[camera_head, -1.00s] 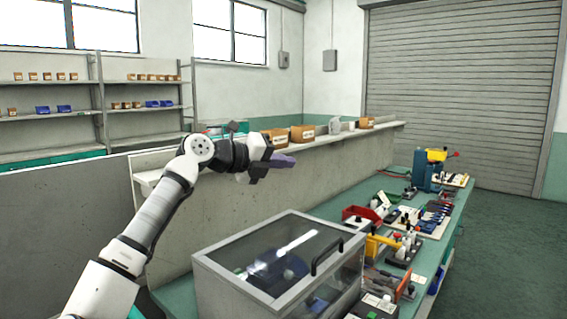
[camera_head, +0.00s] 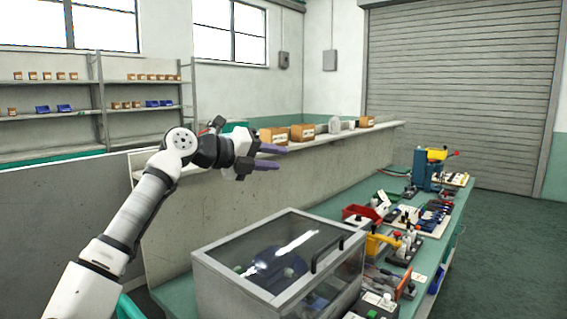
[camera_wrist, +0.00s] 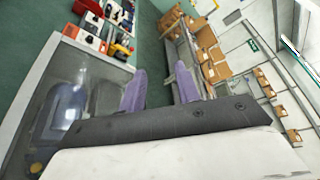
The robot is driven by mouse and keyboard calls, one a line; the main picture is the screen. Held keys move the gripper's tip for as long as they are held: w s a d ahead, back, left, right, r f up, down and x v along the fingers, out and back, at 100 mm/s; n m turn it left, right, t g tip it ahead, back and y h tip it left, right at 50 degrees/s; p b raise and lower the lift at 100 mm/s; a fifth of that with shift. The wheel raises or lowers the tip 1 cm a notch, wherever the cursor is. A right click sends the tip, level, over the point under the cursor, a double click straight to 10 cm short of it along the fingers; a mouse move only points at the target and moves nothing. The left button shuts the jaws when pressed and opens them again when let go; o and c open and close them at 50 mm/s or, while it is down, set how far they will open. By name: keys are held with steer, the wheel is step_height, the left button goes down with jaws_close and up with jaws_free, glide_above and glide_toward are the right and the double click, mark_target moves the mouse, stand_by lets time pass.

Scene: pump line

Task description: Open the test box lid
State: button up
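The test box (camera_head: 225,280) stands on the near end of the green bench, with a grey frame and clear panels. Its clear lid (camera_head: 265,252) is down, and a black handle (camera_head: 327,254) runs along the lid's right side. Blurred dark items show inside through the lid. My gripper (camera_head: 276,157) is above and behind the box, well apart from it, its two purple fingers spread and empty. In the wrist view the fingers (camera_wrist: 160,90) are apart with nothing between them, and the box lid (camera_wrist: 75,85) shows at the left.
A long ledge (camera_head: 340,138) with cardboard boxes (camera_head: 302,132) runs behind the bench. The air above the box is clear.

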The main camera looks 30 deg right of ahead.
steer(key=b+v, duration=0.1)
steer(key=v, duration=0.9)
steer(key=shift+a+b, duration=0.3)
steer(key=shift+c, duration=0.4)
